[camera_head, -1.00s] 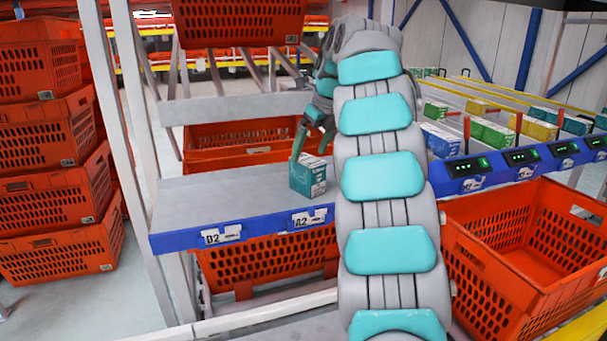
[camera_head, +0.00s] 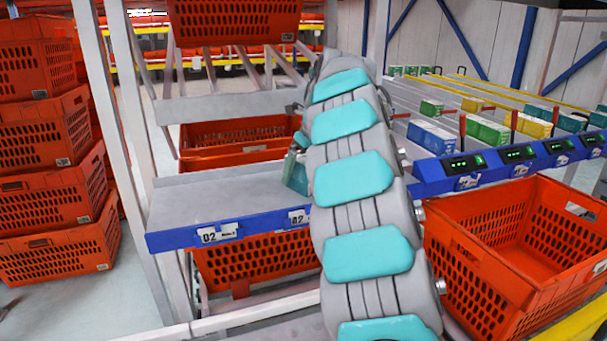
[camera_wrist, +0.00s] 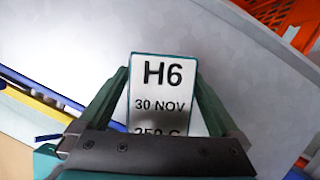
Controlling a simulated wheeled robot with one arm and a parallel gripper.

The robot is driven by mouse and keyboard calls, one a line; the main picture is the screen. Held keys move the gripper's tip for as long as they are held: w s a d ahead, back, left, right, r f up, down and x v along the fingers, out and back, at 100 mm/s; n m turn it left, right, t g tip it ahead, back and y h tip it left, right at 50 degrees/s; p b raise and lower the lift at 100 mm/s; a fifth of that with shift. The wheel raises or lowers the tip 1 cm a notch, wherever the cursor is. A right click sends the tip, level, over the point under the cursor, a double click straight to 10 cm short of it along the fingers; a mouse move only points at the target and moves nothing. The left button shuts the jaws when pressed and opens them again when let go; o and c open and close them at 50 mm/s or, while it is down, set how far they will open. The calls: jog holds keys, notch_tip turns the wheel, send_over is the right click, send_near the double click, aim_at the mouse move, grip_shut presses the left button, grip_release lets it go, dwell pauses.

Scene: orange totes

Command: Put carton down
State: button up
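The carton (camera_wrist: 163,85) shows in the wrist view as a small box with teal edges and a white label reading "H6", "30 NOV". My gripper (camera_wrist: 161,73) has one finger along each side of it, and both fingertips appear to touch it. In the head view my arm hides most of the gripper and carton; only a teal sliver shows at the shelf's right part. I cannot tell whether the carton touches the shelf.
The shelf's left part is bare. An orange tote (camera_head: 520,250) stands at the right, with others below and behind the shelf and stacked at the left (camera_head: 50,180). A rack upright (camera_head: 130,130) rises at the shelf's left end. Lanes with cartons (camera_head: 487,130) are at the right.

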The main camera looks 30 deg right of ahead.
grip_shut()
dwell(0.6)
